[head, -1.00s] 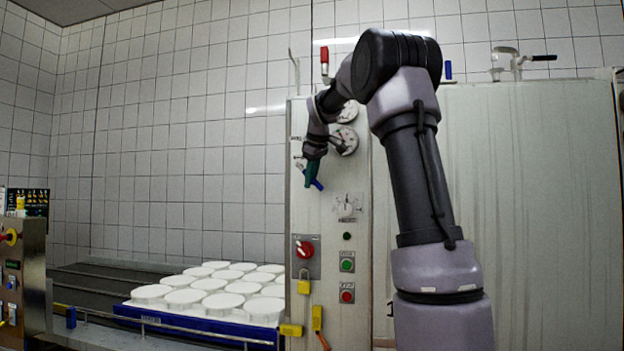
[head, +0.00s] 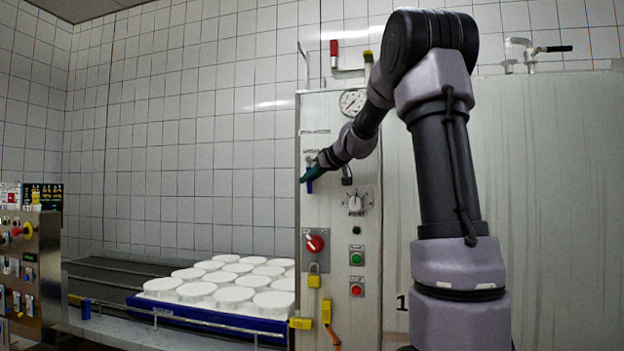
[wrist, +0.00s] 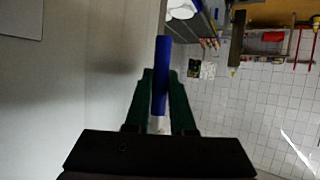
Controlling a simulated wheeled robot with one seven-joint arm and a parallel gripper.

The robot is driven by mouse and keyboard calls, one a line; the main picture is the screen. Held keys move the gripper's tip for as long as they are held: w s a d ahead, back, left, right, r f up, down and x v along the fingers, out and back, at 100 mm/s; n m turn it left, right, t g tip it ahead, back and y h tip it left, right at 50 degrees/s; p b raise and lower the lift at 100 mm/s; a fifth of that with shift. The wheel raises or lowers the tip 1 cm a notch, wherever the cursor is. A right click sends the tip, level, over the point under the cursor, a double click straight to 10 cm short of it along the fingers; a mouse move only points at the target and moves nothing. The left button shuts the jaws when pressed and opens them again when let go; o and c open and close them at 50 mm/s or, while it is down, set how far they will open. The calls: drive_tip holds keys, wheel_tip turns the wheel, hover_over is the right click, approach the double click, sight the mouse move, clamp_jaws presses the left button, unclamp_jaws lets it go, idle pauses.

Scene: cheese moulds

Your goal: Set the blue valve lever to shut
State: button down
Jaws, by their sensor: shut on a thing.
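The blue valve lever (head: 309,187) is on the left side of the tall pale panel in the head view. It hangs about straight down, partly hidden by my gripper. My gripper (head: 313,174), with green fingers, is shut on the lever. In the wrist view the blue lever (wrist: 161,70) runs between the two green fingers of my gripper (wrist: 160,88) and sticks out past their tips. The lever's pivot and its markings are too small or covered to read.
The panel (head: 335,220) also carries a gauge (head: 352,101), a grey dial (head: 356,202), a red rotary switch (head: 315,243), and green (head: 356,259) and red (head: 356,290) buttons. White moulds (head: 235,297) stand in a blue tray (head: 210,322) at lower left.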

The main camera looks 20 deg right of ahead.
drive_tip(key=shift+w+a+t, duration=0.1)
drive_tip(key=shift+a+t, duration=0.05)
drive_tip(key=shift+t, duration=0.15)
idle(0.4)
drive_tip(key=c, duration=1.1)
unclamp_jaws()
drive_tip(key=shift+o, duration=0.2)
drive_tip(key=v, duration=1)
drive_tip(key=shift+s+d, duration=0.25)
drive_tip(key=shift+s, duration=0.1)
drive_tip(key=shift+r, duration=0.15)
drive_tip(key=s+a+f+m+g, duration=0.2)
drive_tip(key=s+a+f, duration=0.3)
drive_tip(key=s, duration=0.4)
drive_tip(key=s+a+f+m+g, duration=0.2)
drive_tip(key=s+a+f, duration=0.25)
drive_tip(key=s, duration=0.35)
drive_tip(key=s+f+m+g+h, duration=0.1)
drive_tip(key=s+f+m, duration=0.3)
drive_tip(key=s+f, duration=0.4)
drive_tip(key=s+h, duration=0.1)
drive_tip(key=s, duration=0.3)
drive_tip(key=shift+a+f+m+h, duration=0.3)
drive_tip(key=shift+a+m+h, duration=0.1)
